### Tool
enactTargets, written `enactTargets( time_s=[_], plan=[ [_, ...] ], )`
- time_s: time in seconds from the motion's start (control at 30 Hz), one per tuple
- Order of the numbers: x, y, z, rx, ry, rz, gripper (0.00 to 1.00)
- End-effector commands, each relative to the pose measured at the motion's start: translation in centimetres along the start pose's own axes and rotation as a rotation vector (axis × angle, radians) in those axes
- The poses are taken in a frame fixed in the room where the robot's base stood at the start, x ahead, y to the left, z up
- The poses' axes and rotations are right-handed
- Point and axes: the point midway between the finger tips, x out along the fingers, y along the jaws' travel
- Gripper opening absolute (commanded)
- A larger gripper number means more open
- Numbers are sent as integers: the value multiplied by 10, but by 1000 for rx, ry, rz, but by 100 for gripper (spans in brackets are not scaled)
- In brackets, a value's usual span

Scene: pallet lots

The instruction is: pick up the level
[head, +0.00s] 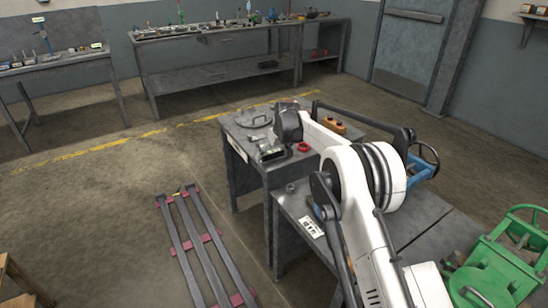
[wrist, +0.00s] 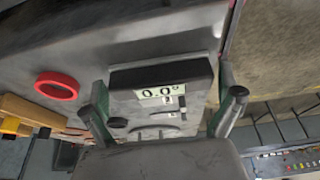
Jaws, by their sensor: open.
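The level (wrist: 190,76) is a dark grey block with a lit display reading 0.0° and small buttons. In the wrist view it lies between the two fingers of my gripper (wrist: 164,104), which are open on either side of it. I cannot tell whether either finger touches it. In the head view my gripper (head: 272,153) is low over the left part of the grey table (head: 243,137). The level is largely hidden there by the gripper.
A red ring (wrist: 57,86) lies left of the level in the wrist view, near a yellow-orange wooden block (wrist: 30,110). A round lidded disc (head: 255,119) sits behind the gripper. A green machine (head: 500,260) stands at right; a rail pallet (head: 202,250) lies on the floor.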

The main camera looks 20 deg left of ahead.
Motion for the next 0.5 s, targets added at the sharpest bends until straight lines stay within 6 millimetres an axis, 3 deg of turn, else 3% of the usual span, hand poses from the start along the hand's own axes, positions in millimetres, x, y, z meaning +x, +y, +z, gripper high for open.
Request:
enactTargets(
  time_s=[0.23,0.5],
  plan=[
    [2,0,0,0,0,0,100],
    [1,0,0,0,0,0,65]
  ],
)
